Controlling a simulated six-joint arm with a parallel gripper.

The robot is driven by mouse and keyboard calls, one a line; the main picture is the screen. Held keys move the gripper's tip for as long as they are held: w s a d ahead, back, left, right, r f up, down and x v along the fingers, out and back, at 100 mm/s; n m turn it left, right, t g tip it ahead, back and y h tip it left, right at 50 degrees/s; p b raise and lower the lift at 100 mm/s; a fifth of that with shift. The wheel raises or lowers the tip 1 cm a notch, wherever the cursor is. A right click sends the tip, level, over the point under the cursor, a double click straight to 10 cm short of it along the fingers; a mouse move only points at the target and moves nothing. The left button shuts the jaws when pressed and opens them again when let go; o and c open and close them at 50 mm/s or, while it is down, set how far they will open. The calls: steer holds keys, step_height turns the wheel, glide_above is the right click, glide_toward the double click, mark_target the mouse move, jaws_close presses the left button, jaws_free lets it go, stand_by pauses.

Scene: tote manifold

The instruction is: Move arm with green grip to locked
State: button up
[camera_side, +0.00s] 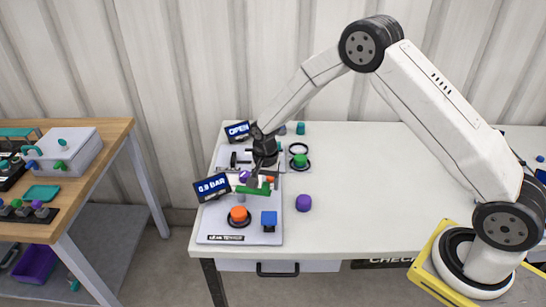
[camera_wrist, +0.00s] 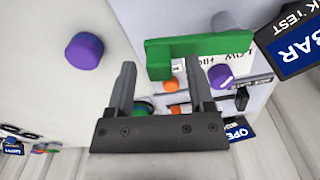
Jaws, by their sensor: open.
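The arm with the green grip (camera_side: 254,190) shows as a green bar on the white panel (camera_side: 214,231) in the side view. In the wrist view the green grip (camera_wrist: 205,47) runs across the top, with a block at its left end bending toward my gripper. My gripper (camera_side: 263,172) points down at the panel, close behind the green grip. In the wrist view my gripper (camera_wrist: 160,72) has its fingers spread with nothing between them. The green grip lies beyond the fingertips; whether they touch it I cannot tell. The panel's lettering by the grip is partly covered.
A purple knob (camera_wrist: 220,76) and small orange parts sit near the grip. An orange button (camera_side: 238,214), a blue block (camera_side: 269,220), a "0.9 BAR" display (camera_side: 212,187) and an "OPEN" display (camera_side: 238,131) are around.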

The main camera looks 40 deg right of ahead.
steer(key=shift+f, duration=0.35)
jaws_close()
stand_by(1.3)
